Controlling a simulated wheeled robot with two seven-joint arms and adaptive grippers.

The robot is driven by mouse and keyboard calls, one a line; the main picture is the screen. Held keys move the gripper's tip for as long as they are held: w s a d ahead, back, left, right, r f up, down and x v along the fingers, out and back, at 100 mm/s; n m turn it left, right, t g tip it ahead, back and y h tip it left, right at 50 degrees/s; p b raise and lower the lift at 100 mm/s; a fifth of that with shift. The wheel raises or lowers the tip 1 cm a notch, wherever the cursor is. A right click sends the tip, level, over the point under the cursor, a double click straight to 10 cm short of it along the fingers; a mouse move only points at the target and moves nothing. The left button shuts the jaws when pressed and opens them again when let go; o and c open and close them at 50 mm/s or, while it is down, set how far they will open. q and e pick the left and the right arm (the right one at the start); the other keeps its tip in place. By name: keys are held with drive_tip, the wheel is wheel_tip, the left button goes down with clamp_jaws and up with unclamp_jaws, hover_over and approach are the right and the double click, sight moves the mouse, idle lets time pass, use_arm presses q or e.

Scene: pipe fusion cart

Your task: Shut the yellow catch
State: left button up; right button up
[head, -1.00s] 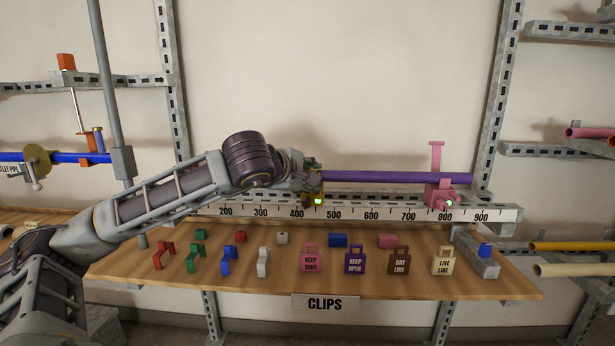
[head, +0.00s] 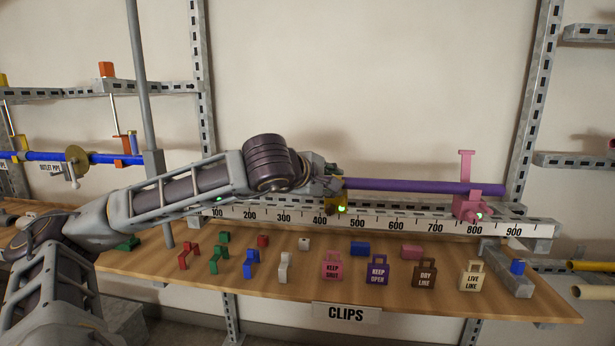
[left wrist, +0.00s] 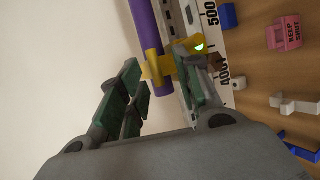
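The yellow catch (head: 333,206) sits on the ruled rail near the 400–500 marks, at the left end of the purple pipe (head: 420,186). A green light glows on it. In the left wrist view the yellow catch (left wrist: 159,69) has a part lying across the pipe; I cannot tell whether it is latched. My left gripper (head: 332,184) is at the catch and hides much of it in the head view. In the left wrist view its green-padded fingers (left wrist: 163,72) stand wide apart, with yellow parts between and just beyond the tips. My right gripper is not in view.
A pink catch (head: 470,205) with an upright arm stands near the rail's right end. Below, the wooden shelf (head: 430,300) marked CLIPS holds several small clips, blocks and lettered tags. A grey upright post (head: 141,110) stands behind my left arm. The wall above the pipe is clear.

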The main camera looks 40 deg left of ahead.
use_arm(q)
drive_tip(key=v, duration=1)
idle(1.1)
drive_tip(key=shift+s, duration=0.1)
idle(0.6)
